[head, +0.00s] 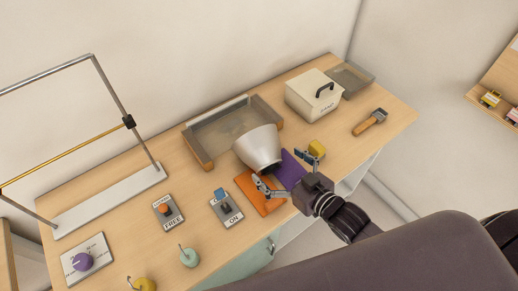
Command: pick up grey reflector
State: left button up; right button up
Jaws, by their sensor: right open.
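The grey reflector (259,147) is a pale grey, cone-shaped bowl. It sits near the middle of the table, tilted, in front of a tray and at the back of an orange mat. My right gripper (286,168) comes in from the lower right with its two fingers spread wide. One finger is at the reflector's lower front and the other is to its right. I cannot tell whether a finger touches it. The reflector's narrow lower end is partly hidden by the gripper. My left gripper is not in view.
A wood-sided tray (204,144) stands behind the reflector. A lidded cream box (312,98) and a hammer (369,122) are at the right. A purple item (289,170), a yellow block (317,147) and an orange mat (248,184) lie close by. Switch plates and a metal frame (118,92) are left.

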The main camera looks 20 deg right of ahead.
jog(key=shift+w+a+p, duration=0.3)
jog(key=shift+w, duration=0.6)
jog(key=p+x, duration=0.1)
jog(key=x, duration=0.3)
jog(key=shift+f, duration=0.1)
jog(key=shift+w+f, duration=0.1)
jog(key=shift+w, duration=0.1)
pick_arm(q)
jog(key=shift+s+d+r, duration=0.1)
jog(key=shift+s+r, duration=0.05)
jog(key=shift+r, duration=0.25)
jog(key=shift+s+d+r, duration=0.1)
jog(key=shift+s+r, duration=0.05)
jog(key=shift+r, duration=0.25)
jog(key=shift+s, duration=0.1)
pick_arm(e)
jog(key=shift+c, duration=0.4)
jog(key=c, duration=0.8)
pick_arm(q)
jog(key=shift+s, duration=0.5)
pick_arm(e)
jog(key=c, duration=0.8)
jog(key=shift+c, duration=0.2)
